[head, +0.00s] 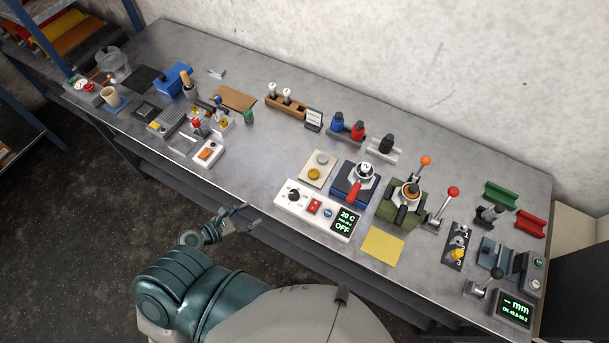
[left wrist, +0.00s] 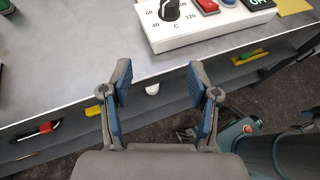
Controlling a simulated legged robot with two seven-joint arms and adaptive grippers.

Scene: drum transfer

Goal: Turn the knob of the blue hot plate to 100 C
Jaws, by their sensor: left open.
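A white control box (head: 318,209) stands near the table's front edge, with a black knob (head: 294,196), a red switch, a blue button and a display reading 20 C and OFF. The box also shows at the top of the left wrist view (left wrist: 215,27), where its knob (left wrist: 169,10) sits among scale marks including 40, 60 and 120. The exact knob setting is too small to tell. The blue hot plate (head: 343,191) is behind the box, with a red-handled vessel (head: 364,173) on it. My left gripper (head: 240,212) is open and empty at the table's front edge, left of the box, apart from the knob. My right gripper is out of view.
A beige pad with two round pieces (head: 317,168) lies behind the box. A green device (head: 398,208) and a yellow sheet (head: 382,246) are to its right. A white box with an orange switch (head: 208,153) is to the left. Bare tabletop lies between (head: 250,165).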

